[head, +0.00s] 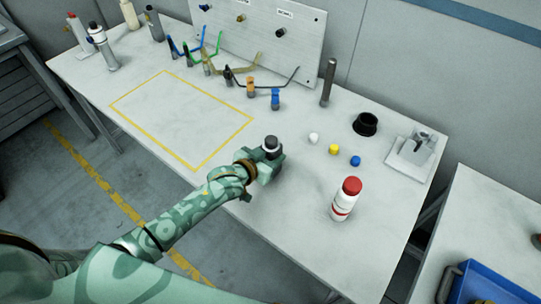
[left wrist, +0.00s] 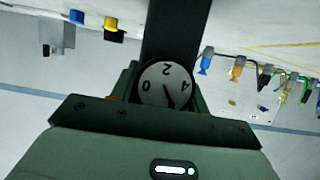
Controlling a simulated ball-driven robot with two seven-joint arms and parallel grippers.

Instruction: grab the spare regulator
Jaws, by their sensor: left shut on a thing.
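The regulator (head: 271,143) stands up out of my left gripper (head: 268,157) in the head view, with a dark top and a pale band. In the left wrist view its round white gauge (left wrist: 165,84), marked 0, 2 and 4, sits between the jaws of the left gripper (left wrist: 163,100). The left gripper is shut on it, over the table just right of the yellow outlined area. Its lower part is hidden by the gripper. My right gripper is not in view.
The white table (head: 300,215) is bare in front of the gripper. A red-capped white bottle (head: 345,199) stands to the right. White, yellow and blue caps (head: 334,149), a black ring (head: 365,123) and a dark upright cylinder (head: 328,82) stand behind. Hoses and clips line the back panel (head: 262,35).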

